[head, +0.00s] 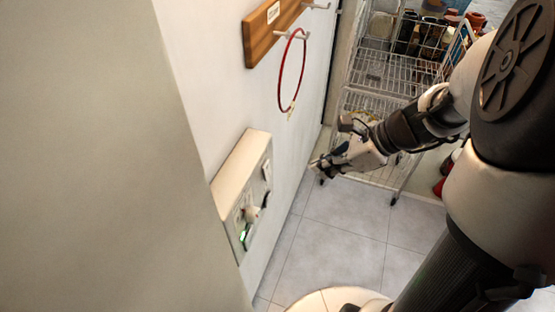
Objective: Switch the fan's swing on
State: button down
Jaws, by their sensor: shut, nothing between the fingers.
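A cream control panel (238,170) is fixed to the white wall at centre left, seen at a steep angle. Its face carries a small switch plate (266,170) near the top, a light-coloured knob or lever (252,214) lower down, and a lit green light (243,237) near the bottom. I cannot read any labels or tell the control's setting. No fan is visible. My gripper (316,166) is shut and empty, to the right of the panel and apart from it, pointing toward the wall.
A wooden hook rack (262,35) is on the wall above the panel, with a red ring (291,75) hanging from it. A white wire trolley (375,100) with pots stands at the back. Clear tiled floor (345,215) lies below my gripper. A blank wall corner fills the left.

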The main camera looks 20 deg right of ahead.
aim_at(267, 171)
jog(key=w+a+r+b+x, duration=0.1)
jog(key=b+x, duration=0.3)
jog(key=x, duration=0.9)
jog(key=shift+w+a+r, duration=0.2)
jog(key=shift+a+r, duration=0.2)
jog(key=shift+w+a+f, duration=0.2)
jog(key=shift+w+a, duration=0.05)
jog(key=shift+a, duration=0.05)
jog(key=shift+r, duration=0.15)
